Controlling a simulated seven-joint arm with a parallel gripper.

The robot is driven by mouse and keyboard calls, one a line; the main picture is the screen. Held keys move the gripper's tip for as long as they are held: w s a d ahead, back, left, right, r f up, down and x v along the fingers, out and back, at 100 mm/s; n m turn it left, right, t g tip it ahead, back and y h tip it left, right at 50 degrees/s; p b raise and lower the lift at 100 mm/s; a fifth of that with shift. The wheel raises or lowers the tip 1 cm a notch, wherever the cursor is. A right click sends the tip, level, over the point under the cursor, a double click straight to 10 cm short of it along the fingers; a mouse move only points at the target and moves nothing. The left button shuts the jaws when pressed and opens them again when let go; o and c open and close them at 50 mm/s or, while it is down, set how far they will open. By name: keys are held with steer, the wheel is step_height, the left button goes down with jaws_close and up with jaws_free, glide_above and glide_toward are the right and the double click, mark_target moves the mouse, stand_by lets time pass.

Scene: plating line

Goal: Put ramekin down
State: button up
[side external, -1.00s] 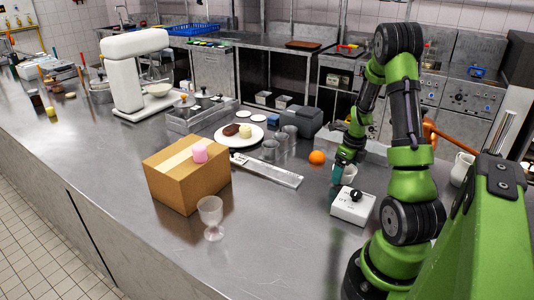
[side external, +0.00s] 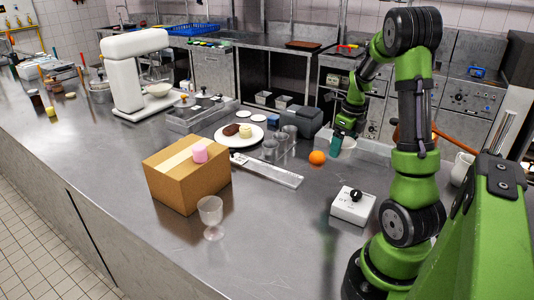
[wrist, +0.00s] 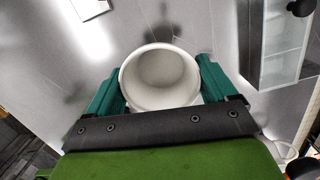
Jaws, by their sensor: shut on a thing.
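The ramekin (wrist: 160,78) is a round white cup. In the wrist view it sits between the two teal fingers of my gripper (wrist: 158,88), its open mouth facing the camera, and it looks empty. In the side view my gripper (side external: 339,146) is beyond the orange, and the ramekin (side external: 349,143) shows only as a small white patch beside the fingers. My gripper is shut on it and appears to hold it above the steel counter (side external: 280,235); the exact height is hard to tell.
An orange (side external: 317,157) lies just left of my gripper. A white box with a black knob (side external: 352,205) stands nearer the camera. Glasses (side external: 271,150), a plate of food (side external: 226,135), a cardboard box (side external: 187,180) and a goblet (side external: 211,215) stand to the left.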

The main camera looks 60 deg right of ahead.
steer(key=w+a+n+y, duration=0.1)
steer(key=w+a+n, duration=0.4)
steer(key=a, duration=0.6)
steer(key=w+a+n+y, duration=0.1)
steer(key=w+a+n, duration=0.5)
steer(key=a, duration=0.5)
steer(key=a+f+n+g, duration=0.1)
steer(key=a+f+n, duration=0.2)
steer(key=a+n, duration=0.3)
steer(key=shift+m, duration=0.4)
steer(key=f, duration=0.4)
steer(key=a+f, duration=0.1)
steer(key=f, duration=0.1)
steer(key=shift+s+f, duration=0.35)
steer(key=shift+f, duration=0.05)
steer(key=shift+f, duration=0.1)
steer(key=o, duration=0.9)
step_height(320, 180, up, 12)
steer(key=d, duration=0.1)
steer(key=s+a+r+n+t, duration=0.6)
steer(key=s+r+n, duration=0.4)
steer(key=n, duration=0.7)
steer(key=shift+a+r+t, duration=0.3)
steer(key=shift+r+t, duration=0.1)
steer(key=shift+r, duration=0.35)
